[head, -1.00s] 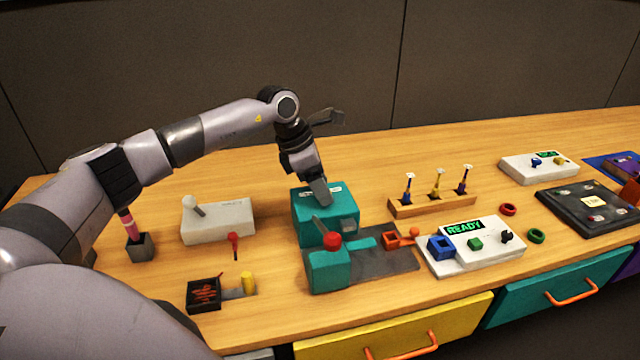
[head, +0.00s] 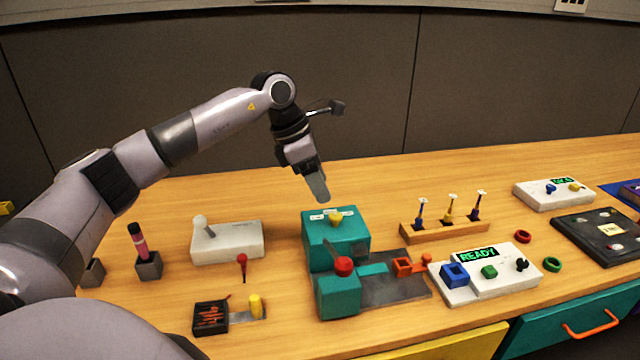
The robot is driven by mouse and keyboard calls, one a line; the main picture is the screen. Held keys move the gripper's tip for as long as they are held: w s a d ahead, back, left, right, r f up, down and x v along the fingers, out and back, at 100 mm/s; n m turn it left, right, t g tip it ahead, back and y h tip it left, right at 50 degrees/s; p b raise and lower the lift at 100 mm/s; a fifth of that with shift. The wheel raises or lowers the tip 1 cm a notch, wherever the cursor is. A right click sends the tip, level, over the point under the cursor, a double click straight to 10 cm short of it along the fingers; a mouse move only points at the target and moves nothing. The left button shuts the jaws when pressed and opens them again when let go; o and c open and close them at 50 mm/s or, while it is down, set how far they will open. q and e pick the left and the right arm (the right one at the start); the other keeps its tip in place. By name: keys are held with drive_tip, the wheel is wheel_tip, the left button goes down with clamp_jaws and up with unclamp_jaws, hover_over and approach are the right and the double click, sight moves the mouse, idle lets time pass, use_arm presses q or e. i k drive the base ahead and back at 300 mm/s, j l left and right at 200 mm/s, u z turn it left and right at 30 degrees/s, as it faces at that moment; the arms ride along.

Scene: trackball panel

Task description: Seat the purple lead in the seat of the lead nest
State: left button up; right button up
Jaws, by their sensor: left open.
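A wooden rack (head: 440,234) holds three small upright leads with white tags. The rightmost, dark purple one (head: 474,212) looks like the purple lead; a yellow lead (head: 448,214) and a blue-looking lead (head: 420,215) stand beside it. I cannot tell for certain which fixture is the lead nest. A teal block (head: 345,250) with a yellow knob-like piece (head: 336,219) on its labelled top stands left of the rack. My left gripper (head: 319,187) is open, pointing down above this block, apart from it and left of the leads. My right gripper is out of view.
A red-knobbed teal fixture (head: 338,298) and an orange clamp (head: 405,267) stand in front. A white READY panel (head: 480,287) with a blue socket is at right. A grey lever box (head: 228,244) and dark holders (head: 149,266) are at left. Wood behind the rack is clear.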

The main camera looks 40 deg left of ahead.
sight(413, 264)
drive_tip(key=k, duration=1)
